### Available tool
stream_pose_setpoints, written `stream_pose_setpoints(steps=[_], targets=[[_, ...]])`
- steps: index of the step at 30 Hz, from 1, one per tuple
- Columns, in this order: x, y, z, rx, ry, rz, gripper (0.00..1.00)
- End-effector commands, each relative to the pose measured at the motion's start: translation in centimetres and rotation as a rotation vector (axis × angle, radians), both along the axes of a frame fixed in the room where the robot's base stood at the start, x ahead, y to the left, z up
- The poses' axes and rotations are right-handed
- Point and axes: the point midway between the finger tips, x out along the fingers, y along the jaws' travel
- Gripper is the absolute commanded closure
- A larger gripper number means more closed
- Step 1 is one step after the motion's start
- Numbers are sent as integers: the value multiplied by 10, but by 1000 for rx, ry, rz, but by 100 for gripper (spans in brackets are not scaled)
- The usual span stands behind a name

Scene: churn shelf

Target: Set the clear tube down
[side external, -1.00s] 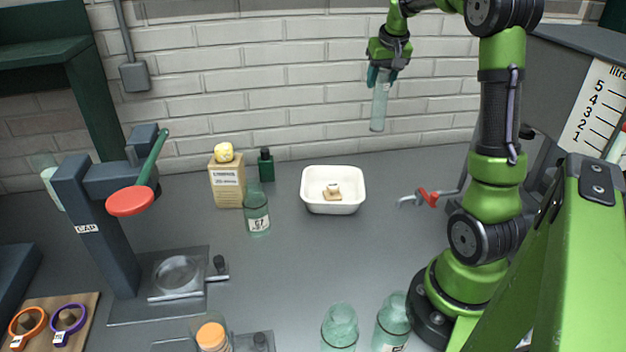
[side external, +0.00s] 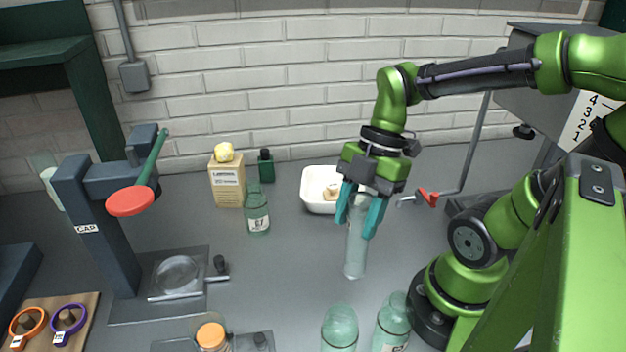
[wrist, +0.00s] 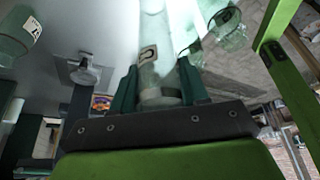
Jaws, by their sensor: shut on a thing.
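The clear tube (side external: 356,252) hangs nearly upright between the teal fingers of my gripper (side external: 362,213) in the side view. Its lower end is over the grey counter in front of the white tub; I cannot tell whether it touches the counter. In the wrist view the tube (wrist: 152,60) runs away from between the dark green fingers of my gripper (wrist: 160,85), with a small marked label on it. My gripper is shut on the tube's upper part, and the fingers hide some of it.
The white tub (side external: 311,203) with a small block in it stands behind my gripper. Two clear green bottles (side external: 340,328) (side external: 392,322) stand at the front. A labelled bottle (side external: 257,213) stands left. A red-handled tap (side external: 429,198) is to the right. The counter (side external: 290,270) left of the tube is clear.

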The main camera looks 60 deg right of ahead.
Motion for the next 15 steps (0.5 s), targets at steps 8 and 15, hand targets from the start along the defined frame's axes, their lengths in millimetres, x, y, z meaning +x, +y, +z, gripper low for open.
stream_pose_setpoints(steps=[8,15], targets=[[-40,20,-19,-1,-1,426,100],[-27,29,-20,-1,-2,521,100]])
